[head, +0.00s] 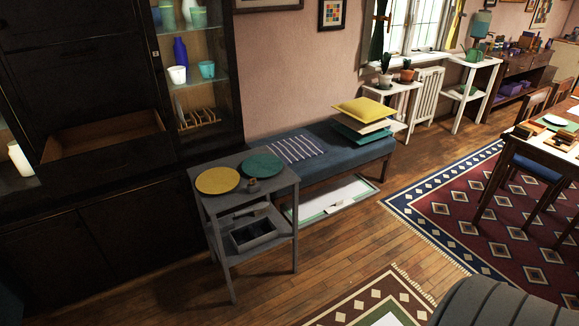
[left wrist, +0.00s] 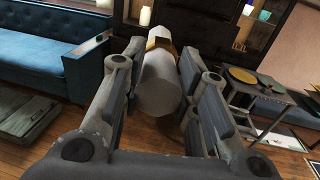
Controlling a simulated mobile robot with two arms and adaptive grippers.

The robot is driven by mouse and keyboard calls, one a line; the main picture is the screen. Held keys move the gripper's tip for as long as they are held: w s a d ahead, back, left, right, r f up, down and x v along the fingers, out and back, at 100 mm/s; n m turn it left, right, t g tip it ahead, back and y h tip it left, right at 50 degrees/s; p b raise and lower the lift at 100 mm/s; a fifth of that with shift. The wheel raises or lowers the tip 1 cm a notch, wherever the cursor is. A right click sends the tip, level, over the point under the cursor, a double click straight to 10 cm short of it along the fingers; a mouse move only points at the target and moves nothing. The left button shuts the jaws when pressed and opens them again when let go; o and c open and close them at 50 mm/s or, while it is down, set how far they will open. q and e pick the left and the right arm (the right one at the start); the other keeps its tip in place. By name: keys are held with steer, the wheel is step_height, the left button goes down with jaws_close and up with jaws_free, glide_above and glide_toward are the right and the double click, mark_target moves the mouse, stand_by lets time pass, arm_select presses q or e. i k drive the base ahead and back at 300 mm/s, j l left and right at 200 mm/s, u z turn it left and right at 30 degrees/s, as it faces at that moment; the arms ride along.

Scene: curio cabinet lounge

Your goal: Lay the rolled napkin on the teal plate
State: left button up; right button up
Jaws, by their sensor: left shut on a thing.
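The teal plate (head: 262,166) lies on the top of a small grey side table (head: 206,200), to the right of a yellow plate (head: 218,180). A small brown object (head: 253,184) stands in front of the teal plate. In the left wrist view my left gripper (left wrist: 160,56) is shut on the rolled napkin (left wrist: 158,88), a pale grey roll with a yellowish band near its far end. The teal plate (left wrist: 272,82) shows there at the right, well apart from the napkin. My right gripper is in neither view.
A dark cabinet (head: 60,235) with an open drawer (head: 105,140) stands left of the table. A blue bench (head: 335,155) with cushions stands behind it. A lower shelf of the table holds a dark tray (head: 252,238).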

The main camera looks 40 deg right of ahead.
mark_target(270, 168)
steer(key=l, duration=0.6)
steer(key=k+l+u, duration=0.1)
steer(key=l, duration=0.45)
steer(key=k+l, duration=0.1)
steer(key=l, duration=1.1)
steer(key=i+l, duration=0.15)
steer(key=l, duration=0.25)
steer(key=i+l+u, duration=0.1)
steer(key=l, duration=0.25)
steer(key=i+l, duration=0.25)
steer(key=l, duration=0.15)
steer(key=i+l+u, duration=0.1)
steer(key=l, duration=0.3)
steer(key=i+l, duration=0.2)
steer(key=l, duration=0.2)
steer(key=i+l, duration=0.15)
steer(key=l, duration=0.3)
steer(key=i+l, duration=0.3)
steer(key=i+l+u, duration=0.1)
steer(key=i+l, duration=0.2)
steer(key=l, duration=0.15)
